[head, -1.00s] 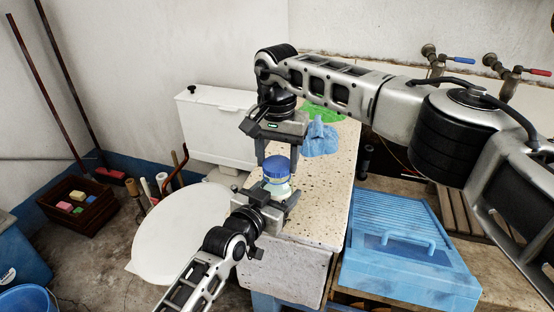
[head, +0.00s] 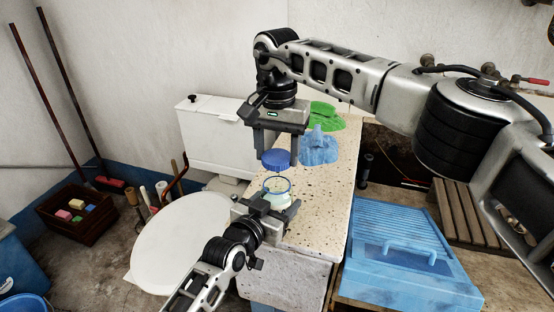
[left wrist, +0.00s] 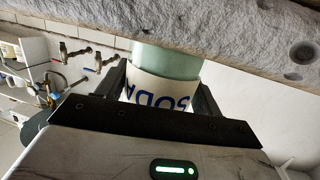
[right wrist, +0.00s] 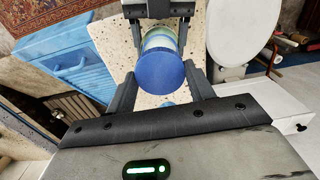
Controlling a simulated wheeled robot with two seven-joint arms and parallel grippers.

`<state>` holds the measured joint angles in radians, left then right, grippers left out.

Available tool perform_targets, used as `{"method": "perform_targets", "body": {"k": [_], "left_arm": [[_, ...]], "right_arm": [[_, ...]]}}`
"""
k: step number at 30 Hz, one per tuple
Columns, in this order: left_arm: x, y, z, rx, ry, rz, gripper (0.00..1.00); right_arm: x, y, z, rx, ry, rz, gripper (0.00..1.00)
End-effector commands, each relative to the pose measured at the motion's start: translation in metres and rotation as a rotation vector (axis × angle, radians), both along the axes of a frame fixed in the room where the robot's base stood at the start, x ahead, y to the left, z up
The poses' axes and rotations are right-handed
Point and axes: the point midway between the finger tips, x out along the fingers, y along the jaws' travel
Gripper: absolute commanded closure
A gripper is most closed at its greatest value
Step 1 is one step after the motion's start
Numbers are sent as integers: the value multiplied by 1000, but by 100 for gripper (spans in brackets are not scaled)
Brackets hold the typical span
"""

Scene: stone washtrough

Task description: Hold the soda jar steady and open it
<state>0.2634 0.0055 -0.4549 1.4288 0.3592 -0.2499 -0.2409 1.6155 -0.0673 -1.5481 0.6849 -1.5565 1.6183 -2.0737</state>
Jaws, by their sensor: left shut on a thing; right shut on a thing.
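The soda jar (head: 277,190) stands upright on the speckled stone slab, open at the top, with a pale content inside. Its white label with blue "SODA" letters shows in the left wrist view (left wrist: 160,92). My left gripper (head: 277,202) is shut around the jar's body from the front. The blue lid (head: 278,159) is apart from the jar, a little above its rim. My right gripper (head: 279,150) points down and is shut on the lid. In the right wrist view the lid (right wrist: 161,75) covers much of the jar.
A blue cloth (head: 318,148) and a green cloth (head: 322,115) lie on the slab (head: 318,205) behind the jar. A blue ribbed washboard box (head: 405,250) is at right. A white round lid-like surface (head: 180,238) and a white cistern (head: 215,135) are at left.

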Motion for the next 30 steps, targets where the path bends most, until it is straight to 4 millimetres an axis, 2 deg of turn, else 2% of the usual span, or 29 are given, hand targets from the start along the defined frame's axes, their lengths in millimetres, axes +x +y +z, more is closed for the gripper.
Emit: {"method": "perform_targets", "body": {"k": [3,8,9,12,23,26,30], "left_arm": [[0,0,0,0,1,0,97],[0,0,0,0,1,0,97],[0,0,0,0,1,0,31],[0,0,0,0,1,0,8],[-5,3,0,0,1,0,8],[-17,10,2,1,0,1,8],[-43,24,7,1,2,1,8]], "right_arm": [[0,0,10,1,0,1,74],[0,0,10,0,0,1,74],[0,0,10,0,0,1,74],[0,0,9,0,0,0,74],[0,0,10,0,0,0,74],[0,0,12,0,0,0,74],[0,0,15,0,0,0,74]]}}
